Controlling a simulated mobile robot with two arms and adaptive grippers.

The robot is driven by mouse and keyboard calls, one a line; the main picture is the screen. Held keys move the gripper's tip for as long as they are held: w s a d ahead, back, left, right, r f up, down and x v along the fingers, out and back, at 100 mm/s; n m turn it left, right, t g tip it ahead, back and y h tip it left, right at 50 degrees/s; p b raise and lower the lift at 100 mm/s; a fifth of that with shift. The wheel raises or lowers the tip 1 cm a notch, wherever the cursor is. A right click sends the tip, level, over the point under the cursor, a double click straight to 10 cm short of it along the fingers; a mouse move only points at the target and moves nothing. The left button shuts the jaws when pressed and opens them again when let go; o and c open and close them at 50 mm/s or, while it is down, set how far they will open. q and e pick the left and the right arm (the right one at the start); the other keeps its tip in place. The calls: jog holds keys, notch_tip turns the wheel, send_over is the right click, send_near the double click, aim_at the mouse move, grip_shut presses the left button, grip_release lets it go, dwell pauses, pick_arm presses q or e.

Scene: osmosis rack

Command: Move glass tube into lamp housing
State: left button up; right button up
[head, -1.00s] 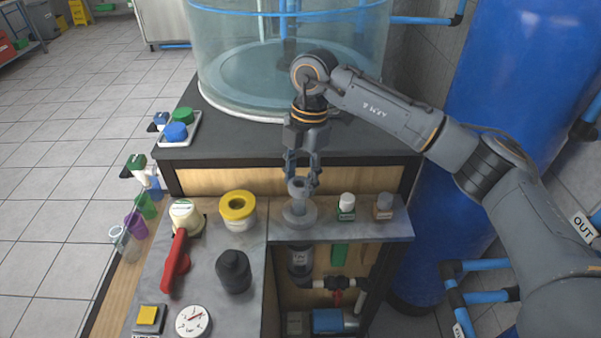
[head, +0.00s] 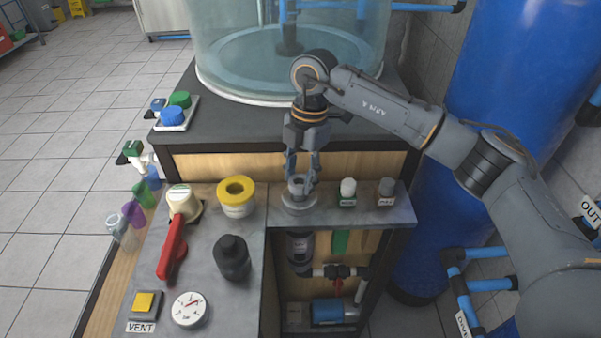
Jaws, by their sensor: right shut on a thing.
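My right gripper (head: 301,178) points straight down over the right part of the bench, its fingers shut around the grey, cup-shaped top of the glass tube (head: 297,187). The top stands upright. Directly below it is the round grey flange of the lamp housing (head: 299,206), set in the bench top. The held top is very close to the flange, and I cannot tell if they touch. The rest of the tube is hidden, seemingly inside the housing. A dark cylinder (head: 300,247) shows under the bench below the flange. My left gripper is not in view.
Two small capped bottles (head: 348,193) (head: 386,192) stand close to the right. A large clear tank (head: 290,60) is behind.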

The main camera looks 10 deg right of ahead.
jog(key=shift+f+b, duration=0.6)
jog(key=shift+f, duration=0.5)
jog(key=o, duration=0.9)
jog(key=shift+o, duration=0.4)
jog(key=o, duration=0.4)
jog(key=shift+c, duration=0.2)
jog(key=shift+r, duration=0.1)
notch_tip(320, 180, up, 8)
jog(key=p, duration=0.5)
